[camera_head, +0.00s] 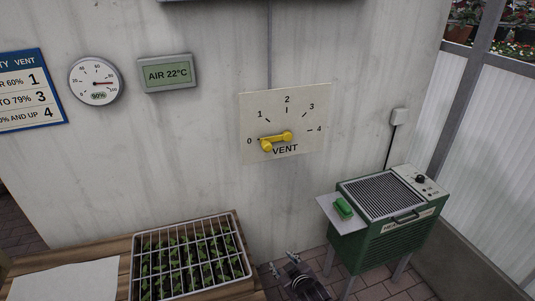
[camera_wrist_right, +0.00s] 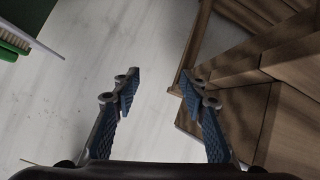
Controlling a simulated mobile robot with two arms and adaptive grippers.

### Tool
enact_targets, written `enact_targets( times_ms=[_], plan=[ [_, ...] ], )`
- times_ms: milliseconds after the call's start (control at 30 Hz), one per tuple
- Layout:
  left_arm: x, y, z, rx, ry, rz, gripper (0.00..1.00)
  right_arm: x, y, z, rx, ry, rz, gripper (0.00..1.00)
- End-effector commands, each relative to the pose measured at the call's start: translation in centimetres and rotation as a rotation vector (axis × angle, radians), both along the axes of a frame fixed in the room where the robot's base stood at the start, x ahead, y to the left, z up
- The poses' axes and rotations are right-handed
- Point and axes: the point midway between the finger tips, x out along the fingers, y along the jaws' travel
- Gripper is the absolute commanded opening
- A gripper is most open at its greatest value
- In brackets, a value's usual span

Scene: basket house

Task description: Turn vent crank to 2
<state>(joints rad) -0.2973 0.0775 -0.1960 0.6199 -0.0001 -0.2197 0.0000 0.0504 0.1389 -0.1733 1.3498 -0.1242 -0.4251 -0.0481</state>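The yellow vent crank (camera_head: 276,138) is on a cream dial plate (camera_head: 315,97) fixed to the wall, marked 0 to 4 above the word VENT. Its arm lies nearly level, with the knob end at the left, beside the 0 mark. The 2 mark is at the top of the dial. My right gripper (camera_head: 282,263) is low in the head view, well below the crank and apart from it. In the right wrist view my right gripper (camera_wrist_right: 160,77) has its fingers spread with nothing between them. My left gripper is in neither view.
A wire-covered seedling tray (camera_head: 188,292) stands on a wooden bench at lower left. A green heater (camera_head: 390,243) with a side shelf and green brush (camera_head: 343,208) stands at right. A humidity gauge (camera_head: 95,81) and AIR 22°C display (camera_head: 167,74) hang left. The wall around the dial is clear.

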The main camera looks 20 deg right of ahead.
Motion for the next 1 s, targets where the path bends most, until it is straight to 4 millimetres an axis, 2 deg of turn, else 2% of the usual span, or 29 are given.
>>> enact_targets(
  times_ms=[33, 67, 100, 200, 300, 400, 533, 1000],
  plan=[
    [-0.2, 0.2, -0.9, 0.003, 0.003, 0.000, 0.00, 3.5, 0.0, 5.4, -0.013, -0.106, 0.006, 0.40],
    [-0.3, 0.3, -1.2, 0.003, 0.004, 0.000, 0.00, 5.0, 0.0, 8.5, -0.022, -0.161, 0.010, 0.40],
    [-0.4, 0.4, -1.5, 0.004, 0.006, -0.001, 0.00, 6.6, 0.0, 12.7, -0.034, -0.231, 0.012, 0.40],
    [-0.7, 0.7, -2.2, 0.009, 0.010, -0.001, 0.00, 9.0, 0.0, 21.9, -0.060, -0.383, 0.017, 0.40],
    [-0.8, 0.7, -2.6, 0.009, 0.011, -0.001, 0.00, 9.6, 0.1, 28.8, -0.080, -0.497, 0.016, 0.40],
    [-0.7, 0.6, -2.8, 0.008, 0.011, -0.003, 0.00, 9.6, 0.1, 33.0, -0.091, -0.566, 0.015, 0.40],
    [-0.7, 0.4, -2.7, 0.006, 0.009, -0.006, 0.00, 9.8, 0.1, 35.2, -0.097, -0.599, 0.013, 0.40],
    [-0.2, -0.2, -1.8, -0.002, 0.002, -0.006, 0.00, 15.7, 0.0, 35.3, -0.097, -0.599, 0.013, 0.40]
  ],
)
